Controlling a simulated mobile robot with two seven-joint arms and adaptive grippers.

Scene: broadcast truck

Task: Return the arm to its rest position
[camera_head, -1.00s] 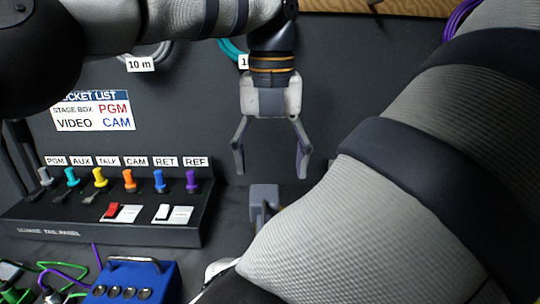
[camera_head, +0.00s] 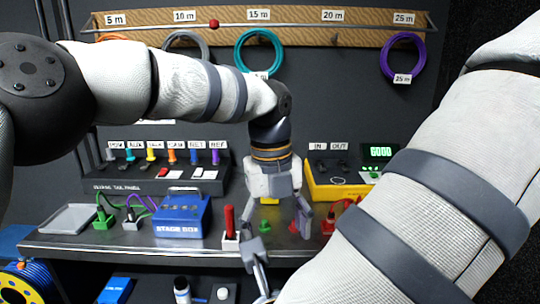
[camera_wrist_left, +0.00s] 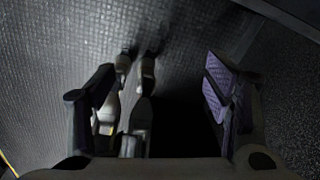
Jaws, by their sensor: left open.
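My left arm (camera_head: 185,85) comes in from the left, bent at the wrist so the hand points down. My left gripper (camera_head: 278,218) hangs over the front part of the bench (camera_head: 170,243), with its fingers apart and nothing seen held. In the left wrist view the left gripper (camera_wrist_left: 162,105) also has its fingers spread with empty space between. My right arm (camera_head: 420,190) crosses the right side of the head view as a large grey-white sleeve. A grey part at the lower middle may be my right gripper; its jaws are mostly hidden.
A blue stage box (camera_head: 182,215), a grey tray (camera_head: 68,219) and a red-handled item (camera_head: 230,225) stand on the bench. A black socket panel (camera_head: 150,178) and a yellow box (camera_head: 330,192) stand behind. Coiled cables hang on the wall rack (camera_head: 290,17).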

